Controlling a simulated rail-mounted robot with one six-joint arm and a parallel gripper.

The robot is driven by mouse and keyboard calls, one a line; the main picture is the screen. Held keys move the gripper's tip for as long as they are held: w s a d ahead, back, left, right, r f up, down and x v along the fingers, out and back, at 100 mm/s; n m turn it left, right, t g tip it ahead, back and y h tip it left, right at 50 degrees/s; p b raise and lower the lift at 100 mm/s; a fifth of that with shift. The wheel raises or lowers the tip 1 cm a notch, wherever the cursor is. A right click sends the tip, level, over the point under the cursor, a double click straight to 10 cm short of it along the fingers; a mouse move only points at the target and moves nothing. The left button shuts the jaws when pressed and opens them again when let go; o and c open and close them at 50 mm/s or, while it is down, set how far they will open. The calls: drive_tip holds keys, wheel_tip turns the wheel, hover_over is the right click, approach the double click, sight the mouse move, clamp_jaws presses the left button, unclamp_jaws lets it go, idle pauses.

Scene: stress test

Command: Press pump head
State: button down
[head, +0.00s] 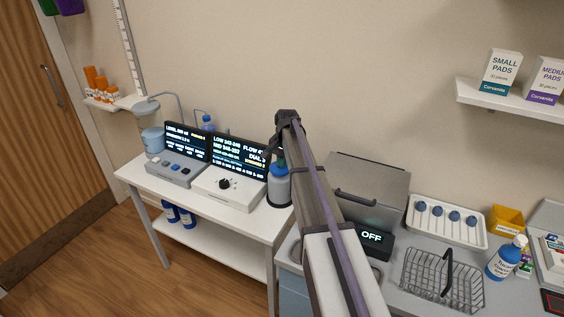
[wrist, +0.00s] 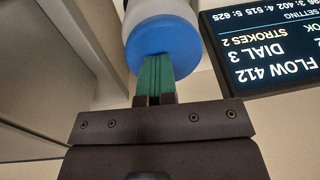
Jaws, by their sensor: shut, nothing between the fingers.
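The pump bottle (head: 279,190) stands at the right end of the white table, with a pale body and blue top. In the wrist view its blue top (wrist: 158,38) fills the upper middle. My gripper (head: 279,160) is over the bottle in the head view, partly hidden by my arm. In the wrist view my gripper's green fingers (wrist: 153,72) are together and empty, with their tips overlapping the blue top. I cannot tell whether they touch it. The pump head's spout is not clear. A dark screen (wrist: 270,45) shows "FLOW 412", "DIAL 3" and "STROKES 2", upside down.
A white box with a black dial (head: 224,183) and a grey box with buttons (head: 175,172) stand left of the bottle. A grey lidded device with an "OFF" display (head: 372,237), a wire basket (head: 440,280) and a white tray (head: 446,240) are on the right counter.

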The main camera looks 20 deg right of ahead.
sight(286, 168)
wheel_tip(286, 168, up, 13)
drive_tip(key=d+p, duration=0.1)
drive_tip(key=p, duration=1.1)
drive_tip(key=shift+s, duration=0.45)
drive_tip(key=s+a+f+n+b, duration=0.2)
drive_tip(key=s+a, duration=0.4)
drive_tip(key=s, duration=0.4)
drive_tip(key=s+a+f+n+b, duration=0.2)
drive_tip(key=s+a+n, duration=0.2)
drive_tip(key=s+a, duration=0.3)
drive_tip(key=s+a+f+n+h+b, duration=0.1)
drive_tip(key=s+a+f+n+b, duration=0.2)
drive_tip(key=s+a, duration=0.4)
drive_tip(key=s+n, duration=0.1)
drive_tip(key=s, duration=0.5)
drive_tip(key=shift+s+a+g, duration=0.25)
drive_tip(key=shift+s+g, duration=0.05)
drive_tip(key=shift+g, duration=0.1)
